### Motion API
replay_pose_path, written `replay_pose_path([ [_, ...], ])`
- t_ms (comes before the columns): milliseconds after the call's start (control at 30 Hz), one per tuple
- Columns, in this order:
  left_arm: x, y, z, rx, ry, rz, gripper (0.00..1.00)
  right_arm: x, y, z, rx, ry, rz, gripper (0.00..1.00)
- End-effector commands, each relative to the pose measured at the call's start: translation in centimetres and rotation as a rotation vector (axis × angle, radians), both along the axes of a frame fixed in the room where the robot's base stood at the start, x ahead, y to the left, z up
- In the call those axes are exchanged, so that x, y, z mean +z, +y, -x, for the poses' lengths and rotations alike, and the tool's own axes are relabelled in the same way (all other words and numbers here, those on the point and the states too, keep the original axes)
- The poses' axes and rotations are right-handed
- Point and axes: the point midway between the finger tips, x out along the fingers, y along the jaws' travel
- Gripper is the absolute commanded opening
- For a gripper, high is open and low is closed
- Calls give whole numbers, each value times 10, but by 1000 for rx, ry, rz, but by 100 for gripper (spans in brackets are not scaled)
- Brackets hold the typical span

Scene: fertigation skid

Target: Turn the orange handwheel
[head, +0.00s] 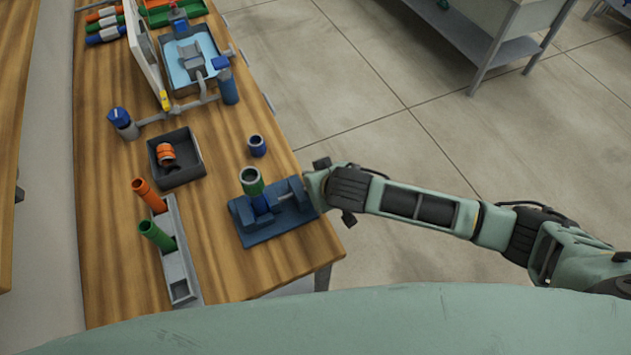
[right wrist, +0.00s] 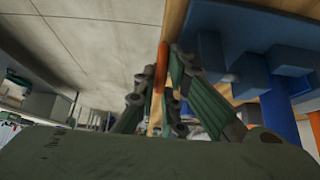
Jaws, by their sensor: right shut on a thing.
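A blue vise (head: 275,228) stands at the table's right edge, with an upright green collar (head: 251,180) over a blue piece between its jaws. My right gripper (head: 318,190) is at the vise's right end. In the right wrist view its fingers (right wrist: 160,78) are shut on the orange handwheel (right wrist: 161,68), which shows edge-on as a thin strip. The blue vise body (right wrist: 240,50) is just right of the fingers there. In the head view the gripper hides the handwheel. My left gripper is not in view.
A grey rack (head: 181,275) holds an orange tube (head: 149,194) and a green tube (head: 157,237). A dark tray (head: 188,176) holds an orange fitting (head: 166,154). A dark blue ring (head: 257,146) stands behind the vise. Open floor (head: 400,150) lies right of the table.

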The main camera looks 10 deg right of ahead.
Motion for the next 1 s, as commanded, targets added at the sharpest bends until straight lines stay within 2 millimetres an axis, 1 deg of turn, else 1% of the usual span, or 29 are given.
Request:
replay_pose_path([
  [67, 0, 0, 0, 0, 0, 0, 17, 1, 0, -1, -1, -3, 1, 0],
  [100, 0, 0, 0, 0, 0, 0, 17, 1, 0, -1, -1, -3, 1, 11],
  [167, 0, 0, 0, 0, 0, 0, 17, 1, 0, -1, -1, -2, 1, 16],
  [467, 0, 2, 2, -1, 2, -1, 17, 0, 0, 0, -1, 0, 1, 17],
  [567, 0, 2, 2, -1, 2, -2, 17, 4, -1, 2, 0, 0, 0, 17],
  [667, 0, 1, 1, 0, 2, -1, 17, 13, -2, 9, 0, 0, -1, 17],
  [767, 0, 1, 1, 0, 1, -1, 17, 28, -6, 19, 1, 0, -1, 17],
  [1000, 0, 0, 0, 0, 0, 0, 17, 70, -15, 47, 1, -2, -1, 17],
])
